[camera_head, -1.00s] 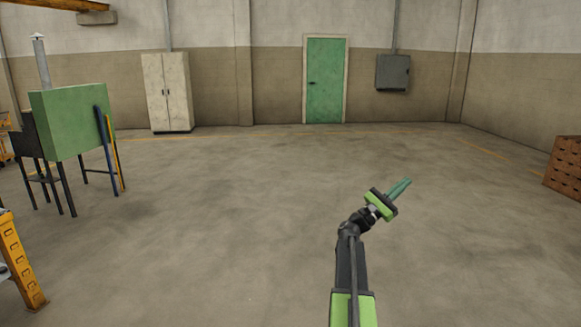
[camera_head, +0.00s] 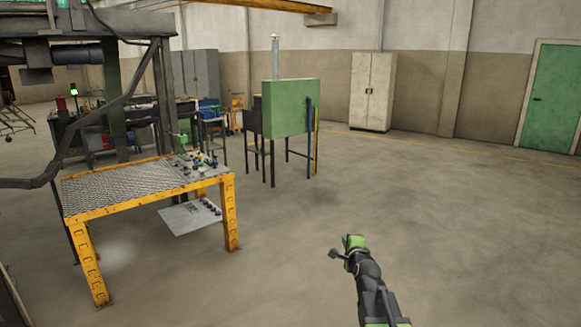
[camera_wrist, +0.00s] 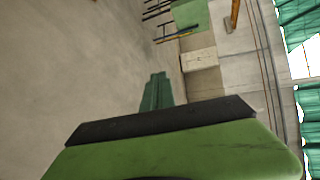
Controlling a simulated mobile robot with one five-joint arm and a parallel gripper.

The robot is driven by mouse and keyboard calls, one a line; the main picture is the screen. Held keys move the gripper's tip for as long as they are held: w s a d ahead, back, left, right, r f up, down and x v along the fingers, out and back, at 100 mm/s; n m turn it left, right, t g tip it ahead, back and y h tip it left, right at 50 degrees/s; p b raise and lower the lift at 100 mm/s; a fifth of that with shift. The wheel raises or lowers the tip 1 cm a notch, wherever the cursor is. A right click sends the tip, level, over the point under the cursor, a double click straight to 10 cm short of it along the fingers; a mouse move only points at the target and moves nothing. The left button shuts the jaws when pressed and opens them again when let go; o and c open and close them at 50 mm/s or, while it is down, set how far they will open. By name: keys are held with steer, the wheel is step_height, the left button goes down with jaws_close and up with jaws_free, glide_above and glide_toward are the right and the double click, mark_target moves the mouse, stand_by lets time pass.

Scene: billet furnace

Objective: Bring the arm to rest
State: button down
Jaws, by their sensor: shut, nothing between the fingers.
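My arm reaches up from the bottom edge in the head view, right of the middle. My gripper (camera_head: 351,243) is at its end over the open floor, with green parts showing; its fingers are hard to make out there. In the wrist view the two green fingers of my gripper (camera_wrist: 157,92) lie together with nothing between them. The gripper touches nothing that I can see.
A yellow-legged table (camera_head: 231,212) with a mesh top stands at the left. Behind it is a green box on legs (camera_head: 290,108). A pale cabinet (camera_head: 372,92) and a green door (camera_head: 550,95) stand at the back. The floor at centre and right is clear.

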steer(key=s+a+f+n+g+y, duration=0.1)
steer(key=s+a+f+n+g, duration=0.6)
steer(key=s+f, duration=0.3)
steer(key=s+d+f+n+g, duration=0.1)
steer(key=s+f+n+g, duration=0.2)
steer(key=s, duration=0.6)
steer(key=s+d+f+n+g+h, duration=0.1)
steer(key=s+f+n+g, duration=0.3)
steer(key=s+n, duration=0.4)
steer(key=shift+s+d+f+n+g+h, duration=0.15)
steer(key=shift+s+d+n+g+h, duration=0.15)
steer(key=shift+s+d+g, duration=0.35)
steer(key=shift+s+d, duration=0.1)
